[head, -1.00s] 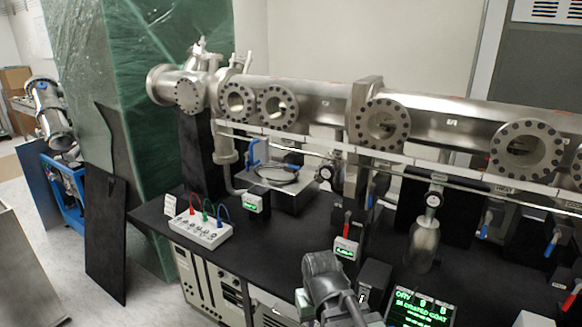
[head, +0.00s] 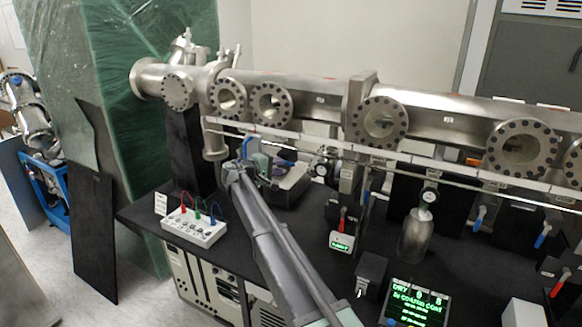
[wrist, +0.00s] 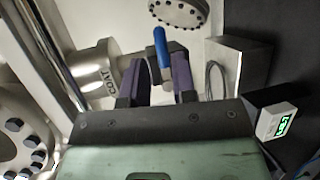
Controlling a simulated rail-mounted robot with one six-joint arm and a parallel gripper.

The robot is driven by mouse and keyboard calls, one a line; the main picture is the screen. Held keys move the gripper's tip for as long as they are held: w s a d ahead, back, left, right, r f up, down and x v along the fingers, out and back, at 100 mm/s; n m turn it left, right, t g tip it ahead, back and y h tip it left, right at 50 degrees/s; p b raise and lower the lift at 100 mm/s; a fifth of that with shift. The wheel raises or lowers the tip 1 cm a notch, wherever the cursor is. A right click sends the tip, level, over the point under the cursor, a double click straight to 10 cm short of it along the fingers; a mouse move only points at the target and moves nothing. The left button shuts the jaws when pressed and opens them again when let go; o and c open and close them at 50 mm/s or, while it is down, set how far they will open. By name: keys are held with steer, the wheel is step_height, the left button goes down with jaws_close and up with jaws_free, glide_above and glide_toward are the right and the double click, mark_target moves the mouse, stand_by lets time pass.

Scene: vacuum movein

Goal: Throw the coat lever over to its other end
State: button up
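The coat lever (wrist: 160,47) has a blue handle and sits by a steel fitting labelled COAT (wrist: 95,66). In the head view a bit of its blue handle (head: 245,147) shows at the left end of the bench, just past my gripper. My gripper (wrist: 157,78) is open, with dark purple fingers apart. In the wrist view the blue handle appears between the two fingertips, upright and slightly tilted. I cannot tell whether either finger touches it. In the head view my arm hides most of the lever and its mount.
A steel beam pipe (head: 320,97) with round flanges runs above the bench, with a thin rail (head: 300,139) below it. A white box (head: 194,228) with coloured leads stands at the front left. A small green display (wrist: 277,123) is right of the gripper. Other levers hang to the right.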

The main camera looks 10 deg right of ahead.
mark_target(289, 165)
steer(key=x, duration=0.6)
steer(key=shift+w+b, duration=0.1)
steer(key=shift+b, duration=0.3)
